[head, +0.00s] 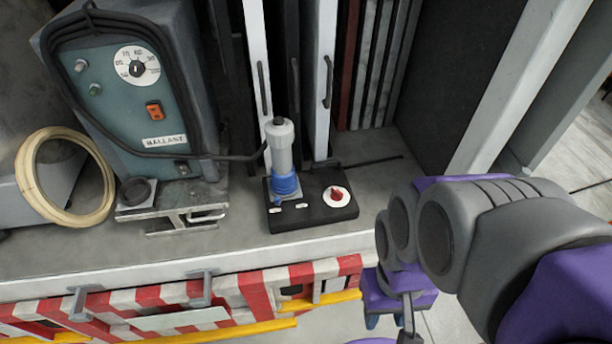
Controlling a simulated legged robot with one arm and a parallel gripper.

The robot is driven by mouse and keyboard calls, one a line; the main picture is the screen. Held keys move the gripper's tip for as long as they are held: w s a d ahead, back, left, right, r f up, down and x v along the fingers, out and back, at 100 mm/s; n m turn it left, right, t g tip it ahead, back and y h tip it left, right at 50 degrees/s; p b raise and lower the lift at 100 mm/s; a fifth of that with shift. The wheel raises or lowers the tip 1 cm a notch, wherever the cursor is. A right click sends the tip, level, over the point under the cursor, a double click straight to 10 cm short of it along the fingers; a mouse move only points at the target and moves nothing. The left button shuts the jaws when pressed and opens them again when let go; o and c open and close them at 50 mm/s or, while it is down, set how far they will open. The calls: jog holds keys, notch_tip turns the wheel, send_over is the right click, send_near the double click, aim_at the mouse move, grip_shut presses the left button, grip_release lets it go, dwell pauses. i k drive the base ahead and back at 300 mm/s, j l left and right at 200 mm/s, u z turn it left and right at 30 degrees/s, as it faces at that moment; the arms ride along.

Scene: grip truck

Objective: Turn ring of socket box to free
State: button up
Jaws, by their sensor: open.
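The socket box (312,212) is a low black box on the grey truck deck, in the middle of the head view. A blue ring (286,187) sits on its left part, around the base of an upright grey plug (280,148). A black cable runs from the plug to the left. A red knob (338,193) on a white dial is on the box's right part. My gripper (390,316) is at the lower right, in front of the deck edge. It is open, apart from the box and ring, and partly hidden by my arm.
A teal ballast unit (140,105) with a dial and orange switch stands at the left. A cream hose coil (38,205) leans beside it. White posts with handles (327,80) rise behind the box. The deck's front edge has red-white stripes (225,290).

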aim_at(278, 199)
jog(key=l+u, duration=0.15)
jog(key=u, duration=0.25)
jog(key=i+l+u, duration=0.1)
jog(key=u, duration=0.35)
